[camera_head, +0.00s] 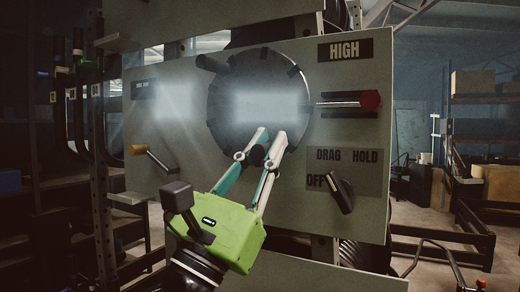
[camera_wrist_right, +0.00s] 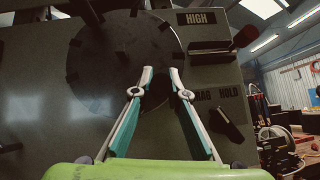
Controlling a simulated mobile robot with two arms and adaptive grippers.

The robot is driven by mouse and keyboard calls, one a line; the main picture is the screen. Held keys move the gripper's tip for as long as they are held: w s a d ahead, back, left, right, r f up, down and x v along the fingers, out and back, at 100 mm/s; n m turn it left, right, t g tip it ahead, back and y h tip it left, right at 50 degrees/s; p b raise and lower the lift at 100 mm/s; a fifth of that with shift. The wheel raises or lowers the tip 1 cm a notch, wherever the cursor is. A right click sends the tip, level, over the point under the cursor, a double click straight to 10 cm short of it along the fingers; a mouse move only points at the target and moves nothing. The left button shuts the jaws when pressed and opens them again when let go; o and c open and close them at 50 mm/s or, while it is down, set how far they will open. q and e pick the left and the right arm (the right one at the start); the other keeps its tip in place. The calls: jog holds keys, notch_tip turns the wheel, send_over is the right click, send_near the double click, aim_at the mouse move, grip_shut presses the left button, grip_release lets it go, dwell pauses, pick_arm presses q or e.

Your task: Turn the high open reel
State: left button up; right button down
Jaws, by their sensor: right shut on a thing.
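The reel is a large dark disc (camera_head: 258,95) on the upright grey panel, with short dark blocks around its rim. A dark handle (camera_head: 208,63) sticks out at its upper left. My right gripper (camera_head: 271,136), green with pale and teal fingers, reaches up to the disc's lower part. Its fingers are shut on a dark handle (camera_head: 257,155) there, partly hidden between them. In the right wrist view the disc (camera_wrist_right: 115,45) fills the upper middle, with the gripper's fingertips (camera_wrist_right: 161,74) over its lower right part. My left gripper is not in view.
A HIGH label (camera_head: 344,50) sits above a red-knobbed lever (camera_head: 370,100) right of the disc. Below is a dial (camera_head: 341,193) marked DRAG, HOLD and OFF. Shelving (camera_head: 482,100) stands behind at the right.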

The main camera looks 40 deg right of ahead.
jog(key=shift+s+r, duration=0.25)
jog(key=shift+r, duration=0.1)
jog(key=c, duration=2.1)
grip_release()
jog(key=shift+d, duration=0.1)
jog(key=shift+o, duration=0.6)
jog(key=shift+d+f, duration=0.15)
jog(key=shift+a+f, duration=0.15)
jog(key=shift+a, duration=0.05)
jog(key=v, duration=1.1)
jog(key=shift+a+f, duration=0.2)
